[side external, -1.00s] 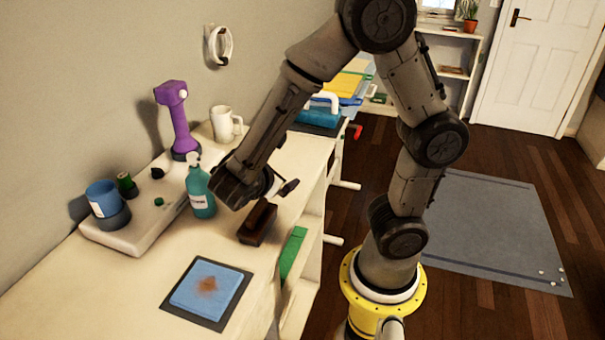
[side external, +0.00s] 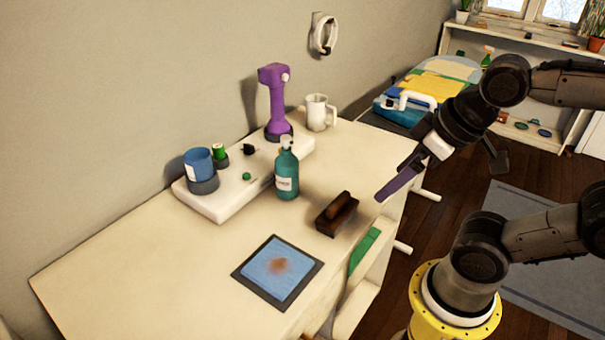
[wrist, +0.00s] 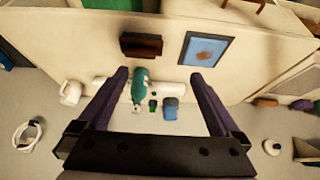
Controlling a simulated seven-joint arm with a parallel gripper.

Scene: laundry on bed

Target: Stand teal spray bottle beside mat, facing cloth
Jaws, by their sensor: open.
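The teal spray bottle (side external: 287,176) stands upright on the white worktop, against the front side of the white raised base; it also shows in the wrist view (wrist: 139,88). Which way its nozzle points is too small to tell. The blue cloth (side external: 268,262) with a brown stain lies on the dark grey mat (side external: 302,294) near the front edge, apart from the bottle; the cloth also shows in the wrist view (wrist: 206,49). My gripper (side external: 440,184) is open and empty, off to the right of the bottle, past the worktop's edge. Its two fingers frame the bottle in the wrist view (wrist: 159,74).
A brown brush (side external: 337,214) lies between bottle and worktop edge. The white base (side external: 225,206) carries a blue cup (side external: 198,165), a green-topped jar (side external: 220,156) and a purple device (side external: 273,100). A white mug (side external: 319,113) stands behind. Worktop left of the mat is clear.

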